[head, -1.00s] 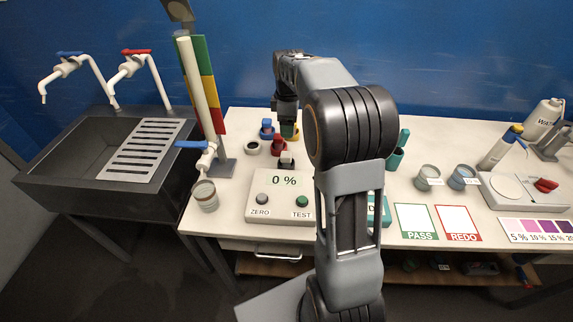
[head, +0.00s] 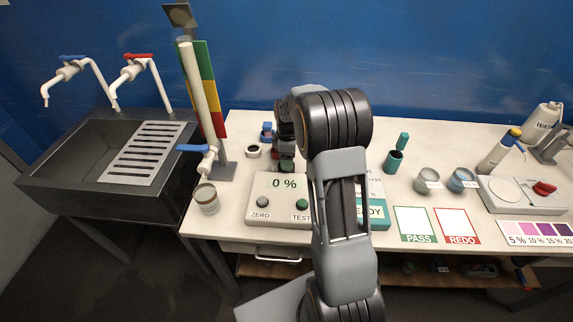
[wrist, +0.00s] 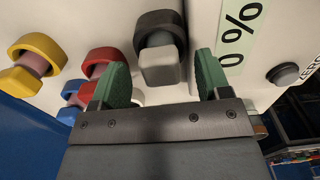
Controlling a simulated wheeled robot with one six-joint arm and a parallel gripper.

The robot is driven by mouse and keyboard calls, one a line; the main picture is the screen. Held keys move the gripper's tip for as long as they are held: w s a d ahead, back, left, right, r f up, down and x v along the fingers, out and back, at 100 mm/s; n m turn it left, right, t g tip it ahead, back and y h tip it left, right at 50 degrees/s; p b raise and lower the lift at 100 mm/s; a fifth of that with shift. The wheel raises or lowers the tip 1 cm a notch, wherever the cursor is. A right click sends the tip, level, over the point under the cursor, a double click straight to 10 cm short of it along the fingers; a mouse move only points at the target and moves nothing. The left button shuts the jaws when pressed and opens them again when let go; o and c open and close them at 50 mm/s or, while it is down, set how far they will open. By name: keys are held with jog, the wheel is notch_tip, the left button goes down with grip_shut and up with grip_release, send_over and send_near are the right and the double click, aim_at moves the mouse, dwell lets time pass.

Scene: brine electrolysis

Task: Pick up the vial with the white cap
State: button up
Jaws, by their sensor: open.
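The vial with the white cap (wrist: 160,68) shows in the wrist view, standing in a dark ring holder (wrist: 157,30). Its blocky pale cap lies between the two green fingertips of my gripper (wrist: 162,80), with gaps at both sides. My gripper is open and holds nothing. In the head view my gripper (head: 286,163) is just behind the meter box, and my arm and gripper hide the vial there.
A red-capped vial (wrist: 95,93) and a yellow ring (wrist: 36,47) stand left of it in the wrist view. The meter box (head: 262,186) reading 0 % is close by. A blue-capped vial (head: 267,131) and a pale ring (head: 253,151) stand behind left.

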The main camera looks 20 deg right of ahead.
jog(key=shift+f, duration=0.85)
jog(key=c, duration=1)
